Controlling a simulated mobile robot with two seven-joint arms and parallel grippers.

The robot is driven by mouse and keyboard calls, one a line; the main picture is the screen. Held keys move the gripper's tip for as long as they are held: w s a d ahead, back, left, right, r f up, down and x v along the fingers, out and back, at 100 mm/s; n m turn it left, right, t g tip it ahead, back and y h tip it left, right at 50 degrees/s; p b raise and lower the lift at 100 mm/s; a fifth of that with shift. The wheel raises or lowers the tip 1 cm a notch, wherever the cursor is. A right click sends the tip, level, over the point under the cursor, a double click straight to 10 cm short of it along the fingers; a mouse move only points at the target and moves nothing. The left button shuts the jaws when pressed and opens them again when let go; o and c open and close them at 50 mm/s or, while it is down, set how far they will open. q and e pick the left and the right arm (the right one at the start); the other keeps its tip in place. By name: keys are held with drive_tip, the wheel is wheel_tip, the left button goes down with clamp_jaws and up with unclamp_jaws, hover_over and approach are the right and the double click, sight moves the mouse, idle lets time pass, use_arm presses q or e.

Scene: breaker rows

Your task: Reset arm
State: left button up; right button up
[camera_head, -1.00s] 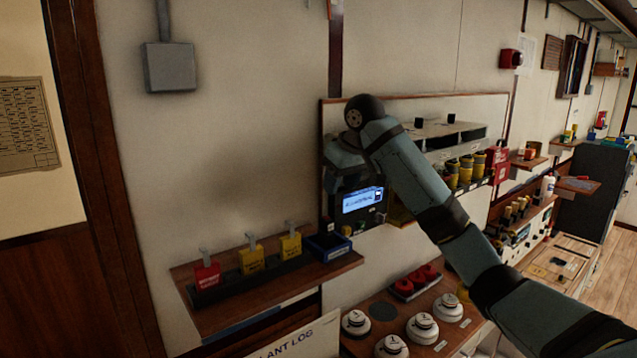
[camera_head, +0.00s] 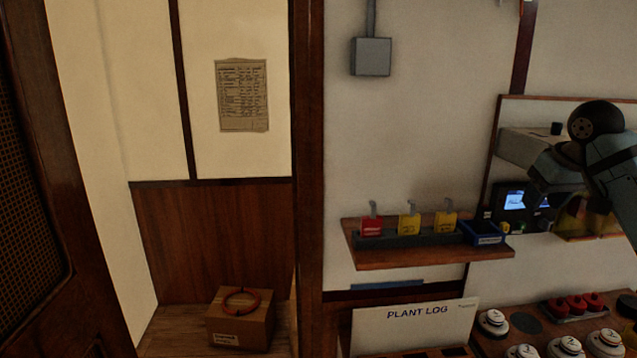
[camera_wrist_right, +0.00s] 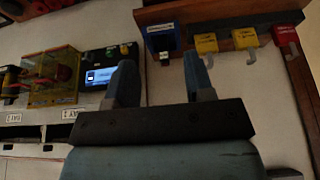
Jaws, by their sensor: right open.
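My right arm comes in at the right edge of the head view. Its bent dark joint and blue-grey link hang in front of the wall panel (camera_head: 497,150). My right gripper (camera_head: 548,190) is small and dim there, in front of the panel near a lit screen (camera_head: 515,199). In the right wrist view the two fingers of the right gripper (camera_wrist_right: 162,80) stand apart with nothing between them. The lit screen (camera_wrist_right: 101,76) shows to the left of the fingers there. My left gripper is not in view.
A wooden shelf (camera_head: 430,258) holds one red and two yellow tags and a blue bin (camera_head: 482,233). Round white knobs (camera_head: 570,347) and red pieces (camera_head: 575,304) sit at lower right. A cardboard box (camera_head: 240,320) with an orange ring stands at lower left.

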drive_tip(key=s+a+f+n+t+y, duration=0.15)
drive_tip(key=a+f, duration=0.35)
drive_tip(key=f, duration=0.7)
drive_tip(key=s+a+f, duration=0.2)
drive_tip(key=a+f, duration=0.2)
drive_tip(key=f, duration=0.7)
drive_tip(key=s+a+f+t, duration=0.15)
drive_tip(key=a+f, duration=0.35)
drive_tip(key=f, duration=0.7)
drive_tip(key=s+a+f+t+y, duration=0.1)
drive_tip(key=s+a+f, duration=0.2)
drive_tip(key=s+f, duration=0.4)
drive_tip(key=s+a+f, duration=0.3)
drive_tip(key=s+f, duration=0.3)
drive_tip(key=s+a+f+t, duration=0.1)
drive_tip(key=s+f, duration=0.1)
drive_tip(key=s, duration=0.6)
drive_tip(key=s+a+f+t, duration=0.1)
drive_tip(key=s+a+f, duration=0.1)
drive_tip(key=s, duration=0.6)
drive_tip(key=shift+s+a+f, duration=0.15)
drive_tip(key=shift+s, duration=0.15)
drive_tip(key=shift+c, duration=0.5)
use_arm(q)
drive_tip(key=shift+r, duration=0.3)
